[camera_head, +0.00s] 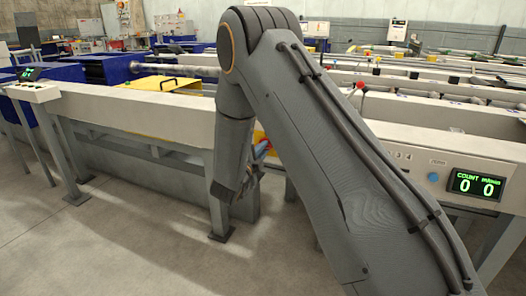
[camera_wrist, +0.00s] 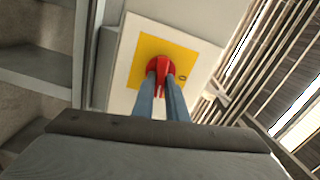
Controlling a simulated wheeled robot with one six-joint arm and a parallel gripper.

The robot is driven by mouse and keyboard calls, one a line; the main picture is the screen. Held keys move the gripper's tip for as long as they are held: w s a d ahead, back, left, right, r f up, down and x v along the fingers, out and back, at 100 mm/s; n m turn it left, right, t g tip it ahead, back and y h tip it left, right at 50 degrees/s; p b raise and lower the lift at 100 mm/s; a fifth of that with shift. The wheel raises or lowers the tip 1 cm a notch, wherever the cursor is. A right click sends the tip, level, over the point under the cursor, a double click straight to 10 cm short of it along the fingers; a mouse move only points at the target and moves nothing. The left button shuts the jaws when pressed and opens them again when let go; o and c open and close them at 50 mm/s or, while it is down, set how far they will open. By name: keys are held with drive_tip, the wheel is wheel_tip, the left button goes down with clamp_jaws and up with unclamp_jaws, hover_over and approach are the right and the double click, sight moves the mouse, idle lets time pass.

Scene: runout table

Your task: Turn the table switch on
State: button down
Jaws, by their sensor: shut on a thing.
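The table switch is a red rotary knob (camera_wrist: 160,69) on a yellow square plate (camera_wrist: 188,59), fixed to a pale box. In the wrist view my gripper (camera_wrist: 162,82) is shut on the red knob, one blue-grey finger on each side of its handle. A small mark like an "O" shows on the plate to the right of the knob. In the head view my arm covers most of the switch; a bit of yellow and red shows beside the gripper (camera_head: 260,150).
A long pale table beam (camera_head: 140,118) on grey legs runs across the head view. A counter display (camera_head: 475,185) reading 0 0 is at the right. A yellow part (camera_head: 160,84) lies behind the beam. The concrete floor in front is clear.

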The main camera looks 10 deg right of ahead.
drive_tip(key=shift+d+f+m, duration=0.15)
drive_tip(key=shift+m, duration=0.95)
drive_tip(key=shift+s, duration=0.1)
drive_tip(key=c, duration=1.8)
unclamp_jaws()
drive_tip(key=shift+o, duration=0.2)
drive_tip(key=v, duration=0.8)
